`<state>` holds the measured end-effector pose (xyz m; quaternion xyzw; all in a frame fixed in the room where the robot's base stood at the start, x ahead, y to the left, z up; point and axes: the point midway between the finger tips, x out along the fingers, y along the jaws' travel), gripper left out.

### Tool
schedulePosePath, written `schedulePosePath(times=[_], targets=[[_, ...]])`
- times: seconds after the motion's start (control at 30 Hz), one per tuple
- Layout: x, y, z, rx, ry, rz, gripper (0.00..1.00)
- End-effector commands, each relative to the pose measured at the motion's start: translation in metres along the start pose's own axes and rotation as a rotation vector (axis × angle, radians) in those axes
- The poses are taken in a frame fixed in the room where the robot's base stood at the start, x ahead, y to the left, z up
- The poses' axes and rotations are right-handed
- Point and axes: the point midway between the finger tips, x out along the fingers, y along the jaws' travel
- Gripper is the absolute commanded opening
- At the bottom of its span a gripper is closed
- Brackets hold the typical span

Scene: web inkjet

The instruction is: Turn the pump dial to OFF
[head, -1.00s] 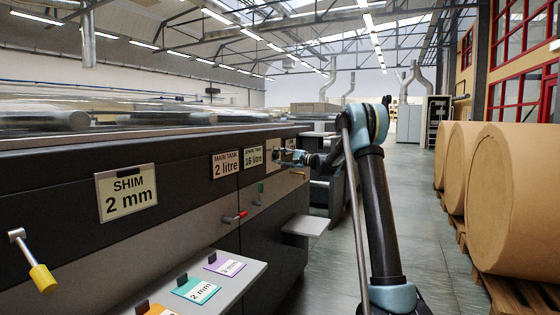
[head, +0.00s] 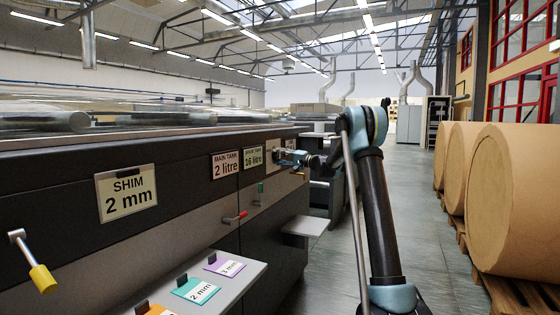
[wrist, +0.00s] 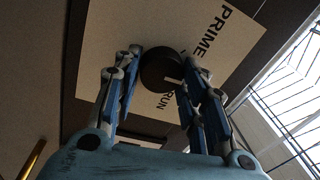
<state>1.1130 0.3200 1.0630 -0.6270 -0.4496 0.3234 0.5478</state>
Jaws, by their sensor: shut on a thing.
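The pump dial (wrist: 160,70) is a dark round knob on a pale plate (wrist: 112,35) in the wrist view. The words PRIME and RUN show on the plate; I see no OFF label, and part of the plate is hidden behind my fingers. A short pale mark shows on the dial near RUN. My gripper (wrist: 162,72) has one blue finger on each side of the dial and is shut on it. In the head view my gripper (head: 278,156) is at the far end of the machine front, where it hides the dial.
The long dark machine (head: 60,200) fills the left side. Large paper rolls (head: 515,200) stand at right. The aisle floor between is clear.

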Motion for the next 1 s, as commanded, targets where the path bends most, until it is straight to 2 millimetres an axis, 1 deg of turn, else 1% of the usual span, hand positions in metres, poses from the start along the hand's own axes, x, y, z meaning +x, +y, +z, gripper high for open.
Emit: schedulePosePath(times=[0.03,0.23,0.27,0.3,0.33,0.63,0.73,0.87,1.0], targets=[[0.001,0.002,0.002,-0.002,-0.005,0.003,0.15],[0.001,0.002,0.003,-0.002,-0.005,0.003,0.15],[0.001,0.002,0.003,-0.002,-0.005,0.004,0.46],[0.001,0.002,0.002,-0.002,-0.005,0.004,0.55],[0.001,0.002,0.002,-0.001,-0.004,0.003,0.59],[0.0,0.001,0.001,0.0,-0.002,0.002,0.59],[-0.003,0.001,0.0,0.001,0.0,0.001,0.59],[-0.016,0.001,0.0,0.001,0.001,0.002,0.59],[-0.042,0.001,-0.001,0.001,0.002,0.002,0.59]])
